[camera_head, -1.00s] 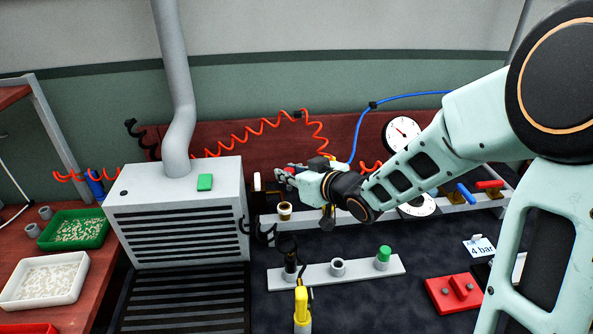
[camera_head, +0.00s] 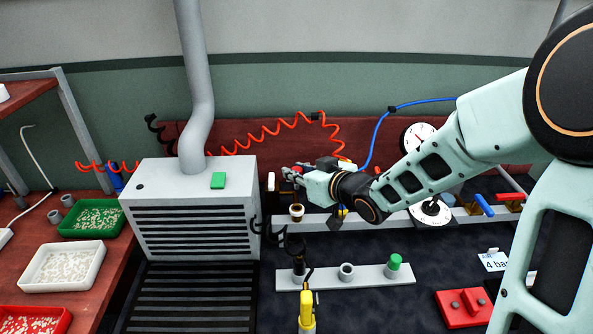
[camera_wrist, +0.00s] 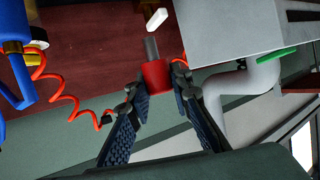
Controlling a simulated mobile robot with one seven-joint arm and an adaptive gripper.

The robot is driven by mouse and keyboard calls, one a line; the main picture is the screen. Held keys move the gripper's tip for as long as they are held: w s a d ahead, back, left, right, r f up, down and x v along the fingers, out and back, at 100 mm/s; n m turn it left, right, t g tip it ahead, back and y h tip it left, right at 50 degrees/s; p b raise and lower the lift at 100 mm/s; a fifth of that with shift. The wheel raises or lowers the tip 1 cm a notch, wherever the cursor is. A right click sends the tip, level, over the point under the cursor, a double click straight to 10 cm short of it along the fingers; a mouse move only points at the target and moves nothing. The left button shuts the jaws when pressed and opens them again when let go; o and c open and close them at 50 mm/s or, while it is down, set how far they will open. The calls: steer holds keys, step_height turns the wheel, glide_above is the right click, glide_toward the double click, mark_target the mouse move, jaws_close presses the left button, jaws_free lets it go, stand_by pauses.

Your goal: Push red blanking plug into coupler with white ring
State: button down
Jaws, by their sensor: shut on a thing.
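My gripper (camera_head: 293,172) is shut on the red blanking plug (camera_wrist: 156,77). In the wrist view the plug sits between the two fingertips. In the head view it is small and mostly hidden by the fingers. A coupler with a pale ring and brown top (camera_head: 297,213) stands on the back rail. In the head view my gripper appears just above it in the picture. I cannot tell the gap in depth, and the plug does not look seated in it.
A grey vented box (camera_head: 190,212) stands to the left. A white-tipped lever (camera_head: 271,182) is close to my gripper; it also shows in the wrist view (camera_wrist: 156,18). A red coiled hose (camera_head: 262,133) hangs behind. The front rail (camera_head: 370,276) holds a green plug (camera_head: 394,262).

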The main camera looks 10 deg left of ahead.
mark_target(296, 188)
steer(key=shift+f+b, duration=2.1)
steer(key=shift+f, duration=0.55)
steer(key=shift+f+b, duration=1.55)
steer(key=shift+f, duration=0.4)
steer(key=c, duration=1.7)
jaws_free()
steer(key=shift+o, duration=0.2)
steer(key=v, duration=1.2)
